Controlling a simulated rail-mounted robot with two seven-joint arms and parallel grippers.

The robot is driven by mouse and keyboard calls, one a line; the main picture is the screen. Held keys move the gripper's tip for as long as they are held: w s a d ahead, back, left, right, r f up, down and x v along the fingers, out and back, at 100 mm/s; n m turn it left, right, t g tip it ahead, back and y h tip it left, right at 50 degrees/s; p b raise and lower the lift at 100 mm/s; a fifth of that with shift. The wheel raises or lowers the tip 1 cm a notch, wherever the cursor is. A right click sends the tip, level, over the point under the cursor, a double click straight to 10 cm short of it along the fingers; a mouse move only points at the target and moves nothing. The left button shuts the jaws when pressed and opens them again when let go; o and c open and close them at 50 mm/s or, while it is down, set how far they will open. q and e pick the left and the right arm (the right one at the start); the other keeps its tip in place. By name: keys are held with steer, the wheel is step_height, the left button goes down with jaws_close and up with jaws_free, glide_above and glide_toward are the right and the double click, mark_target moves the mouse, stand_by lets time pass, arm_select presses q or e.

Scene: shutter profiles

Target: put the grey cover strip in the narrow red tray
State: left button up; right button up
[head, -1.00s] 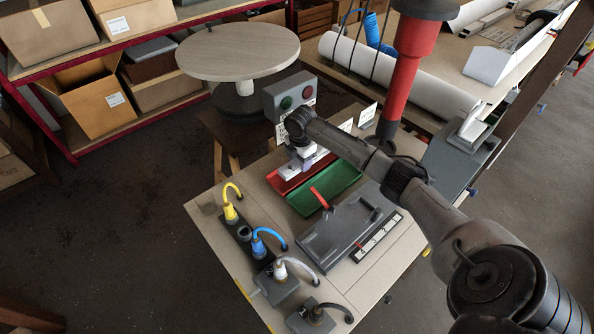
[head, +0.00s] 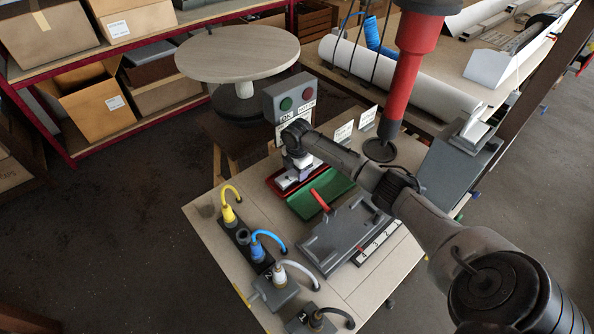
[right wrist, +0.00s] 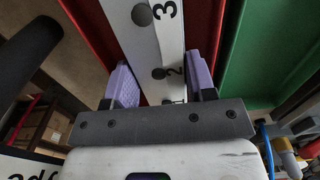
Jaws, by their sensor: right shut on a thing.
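My right gripper (right wrist: 161,95) is shut on a long pale grey strip, the cover strip (right wrist: 150,45), with black numbers and dark round spots. Its purple-padded fingers flank the strip's near end. The narrow red tray (right wrist: 207,25) shows its walls on both sides of the strip in the right wrist view. In the head view the gripper (head: 293,173) is down at the red tray (head: 275,190), and part of the strip (head: 285,182) shows within its outline. I cannot tell whether the strip touches the tray floor. My left gripper is not in view.
A green tray (head: 322,196) lies right beside the red one. A grey fixture (head: 345,235) with a red lever stands in front. Cable plugs (head: 256,250) line the left side. A button box (head: 290,95) stands behind, and a red-and-black upright (head: 410,70) is close to my arm.

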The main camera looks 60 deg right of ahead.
steer(key=o, duration=0.9)
steer(key=shift+f, duration=0.1)
steer(key=shift+c, duration=0.2)
steer(key=shift+r, duration=0.35)
step_height(320, 180, up, 12)
steer(key=p, duration=0.2)
steer(key=shift+f+p, duration=0.2)
steer(key=shift+p, duration=0.15)
steer(key=shift+a, duration=0.1)
